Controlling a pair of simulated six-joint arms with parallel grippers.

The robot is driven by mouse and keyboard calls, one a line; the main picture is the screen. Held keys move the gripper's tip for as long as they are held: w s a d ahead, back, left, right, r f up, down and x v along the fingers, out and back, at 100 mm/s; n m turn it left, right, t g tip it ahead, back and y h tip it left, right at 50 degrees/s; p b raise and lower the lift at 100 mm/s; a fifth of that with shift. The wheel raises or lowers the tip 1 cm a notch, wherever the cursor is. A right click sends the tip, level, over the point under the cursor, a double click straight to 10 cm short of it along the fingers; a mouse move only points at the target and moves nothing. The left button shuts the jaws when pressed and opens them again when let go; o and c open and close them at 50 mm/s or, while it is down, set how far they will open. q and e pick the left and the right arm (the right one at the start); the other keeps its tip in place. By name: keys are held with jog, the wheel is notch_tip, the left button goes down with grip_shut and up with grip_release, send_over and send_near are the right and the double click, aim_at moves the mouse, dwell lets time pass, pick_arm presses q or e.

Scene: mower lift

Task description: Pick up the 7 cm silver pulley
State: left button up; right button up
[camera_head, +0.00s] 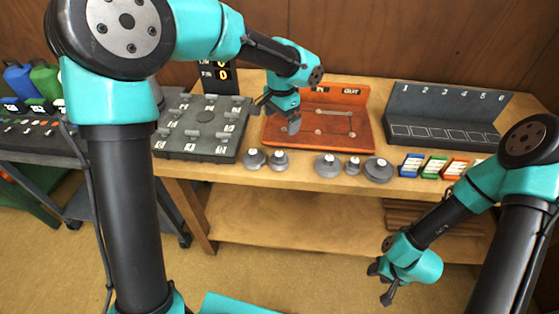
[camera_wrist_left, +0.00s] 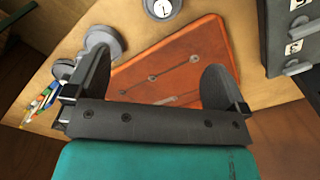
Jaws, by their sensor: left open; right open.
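Several silver-grey pulleys stand in a row along the table's front edge. They include two at the left, a left one (camera_head: 254,159) and one beside it (camera_head: 279,161), a wide one (camera_head: 328,166), a small one (camera_head: 353,167) and another wide one (camera_head: 378,171). I cannot tell their sizes for certain. In the left wrist view, one pulley (camera_wrist_left: 162,8) has a white top with a mark like a 7; a wide pulley (camera_wrist_left: 102,38) is partly behind a finger. My left gripper (camera_head: 282,112) is open and empty above the orange tray. My right gripper (camera_head: 383,281) is open, low before the table.
The orange tray (camera_head: 274,138) lies behind the pulleys, with a grey pegged board (camera_head: 205,151) at its left. A numbered dark rack (camera_head: 440,104) stands at the right. Small coloured boxes (camera_head: 411,165) sit right of the pulleys. A side cart (camera_head: 40,145) stands at the left.

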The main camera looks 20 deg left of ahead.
aim_at(280, 153)
pick_arm(q)
notch_tip(280, 153, down, 12)
jog(key=shift+r, duration=0.1)
dwell(0.4)
jog(key=shift+a+f, duration=0.15)
jog(key=shift+f, duration=1.15)
jog(key=shift+a+f, duration=0.1)
jog(key=shift+f, duration=1.2)
jog(key=shift+c, duration=0.2)
jog(key=c, duration=1.1)
